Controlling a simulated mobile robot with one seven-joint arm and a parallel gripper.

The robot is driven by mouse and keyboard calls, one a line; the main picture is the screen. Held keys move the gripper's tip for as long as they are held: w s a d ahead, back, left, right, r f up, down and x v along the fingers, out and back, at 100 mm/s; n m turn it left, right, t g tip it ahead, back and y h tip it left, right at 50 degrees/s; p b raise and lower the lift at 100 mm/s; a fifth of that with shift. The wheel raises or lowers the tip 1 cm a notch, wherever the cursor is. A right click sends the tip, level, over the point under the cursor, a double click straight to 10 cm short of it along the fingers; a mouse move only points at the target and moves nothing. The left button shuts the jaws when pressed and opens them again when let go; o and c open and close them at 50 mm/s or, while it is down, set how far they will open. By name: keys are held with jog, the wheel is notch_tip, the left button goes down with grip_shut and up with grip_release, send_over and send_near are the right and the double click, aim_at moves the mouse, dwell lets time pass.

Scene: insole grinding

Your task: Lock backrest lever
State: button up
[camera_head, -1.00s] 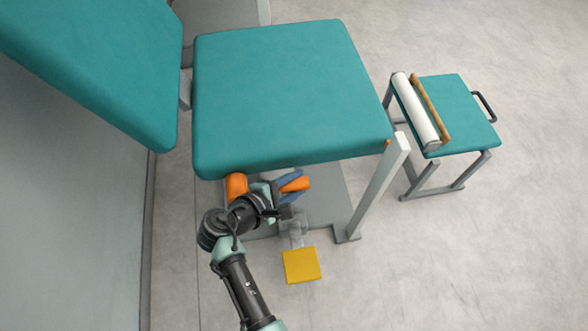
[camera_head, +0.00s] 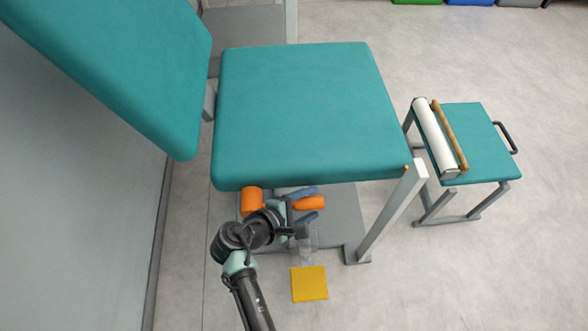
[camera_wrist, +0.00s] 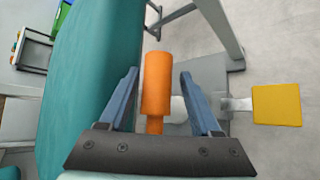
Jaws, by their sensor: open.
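The orange lever handle (camera_head: 309,203) sits under the front edge of the teal chair seat (camera_head: 310,110). The orange handle (camera_wrist: 157,85) also shows upright in the wrist view, between my blue fingers. My gripper (camera_head: 308,204) is open, with one finger on each side of the handle. A gap shows between the handle and each finger in the wrist view (camera_wrist: 160,88). The teal backrest (camera_head: 120,70) is tilted at the left. The handle's mounting under the seat is hidden.
A second orange cylinder (camera_head: 252,200) is under the seat, left of my gripper. A yellow pedal (camera_head: 310,284) is below. A grey chair leg (camera_head: 393,210) stands to the right. A small teal stool (camera_head: 468,140) with a white roll is further right.

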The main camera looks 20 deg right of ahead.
jog(key=shift+d+r, duration=0.1)
jog(key=shift+r, duration=0.05)
